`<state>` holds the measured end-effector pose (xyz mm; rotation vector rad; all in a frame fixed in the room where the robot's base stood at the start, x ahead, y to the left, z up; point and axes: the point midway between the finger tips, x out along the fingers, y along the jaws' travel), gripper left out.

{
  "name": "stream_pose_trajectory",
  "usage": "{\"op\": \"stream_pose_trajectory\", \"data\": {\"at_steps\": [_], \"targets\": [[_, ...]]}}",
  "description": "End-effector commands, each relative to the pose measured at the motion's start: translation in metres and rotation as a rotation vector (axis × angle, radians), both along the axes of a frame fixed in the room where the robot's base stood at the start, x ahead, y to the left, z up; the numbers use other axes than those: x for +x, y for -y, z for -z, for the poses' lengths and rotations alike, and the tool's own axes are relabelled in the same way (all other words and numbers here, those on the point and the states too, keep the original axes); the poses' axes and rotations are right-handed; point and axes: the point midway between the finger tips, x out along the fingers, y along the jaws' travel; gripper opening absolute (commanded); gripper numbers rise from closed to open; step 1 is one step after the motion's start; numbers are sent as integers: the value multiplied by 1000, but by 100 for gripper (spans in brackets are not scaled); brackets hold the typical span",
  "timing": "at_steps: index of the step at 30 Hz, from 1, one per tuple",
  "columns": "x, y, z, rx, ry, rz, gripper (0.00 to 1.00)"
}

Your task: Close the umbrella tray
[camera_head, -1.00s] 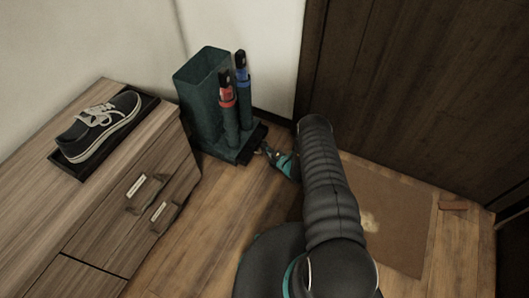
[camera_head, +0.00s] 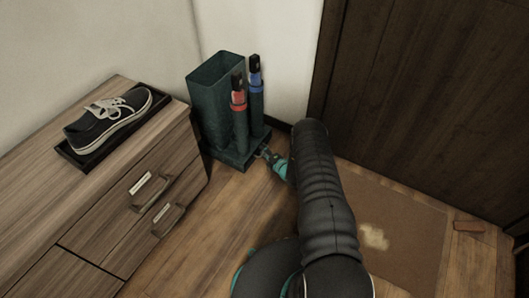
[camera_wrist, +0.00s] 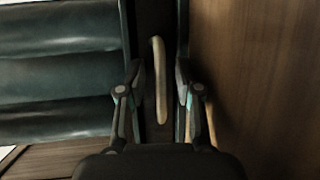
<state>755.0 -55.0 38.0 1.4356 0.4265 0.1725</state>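The dark green umbrella stand (camera_head: 217,92) stands upright in the corner. A red-banded umbrella (camera_head: 238,105) and a blue-banded umbrella (camera_head: 256,90) stand upright at its front, over a low dark tray (camera_head: 236,160) at the floor. How far the tray sticks out is hard to tell. My gripper (camera_head: 269,156) is low, right beside the tray's front. In the wrist view my gripper (camera_wrist: 160,78) is open, its fingers on either side of a pale bar-shaped handle (camera_wrist: 158,85), with gaps visible. The stand's ribbed green side (camera_wrist: 60,75) fills the left there.
A wooden cabinet (camera_head: 95,215) with drawer handles stands at the left, close to the stand. A shoe (camera_head: 108,118) rests on a black tray (camera_head: 75,154) on top. A dark wooden door (camera_head: 430,100) is at the right. Bare floor (camera_head: 200,240) lies between cabinet and arm.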

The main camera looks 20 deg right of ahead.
Motion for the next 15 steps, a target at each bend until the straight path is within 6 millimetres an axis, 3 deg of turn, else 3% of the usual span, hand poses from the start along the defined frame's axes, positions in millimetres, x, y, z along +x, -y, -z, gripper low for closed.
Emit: {"op": "stream_pose_trajectory", "data": {"at_steps": [9, 15], "targets": [[-2, 0, 0, 0, 0, -2, 35], [-20, 8, -4, 1, -3, 1, 35]]}}
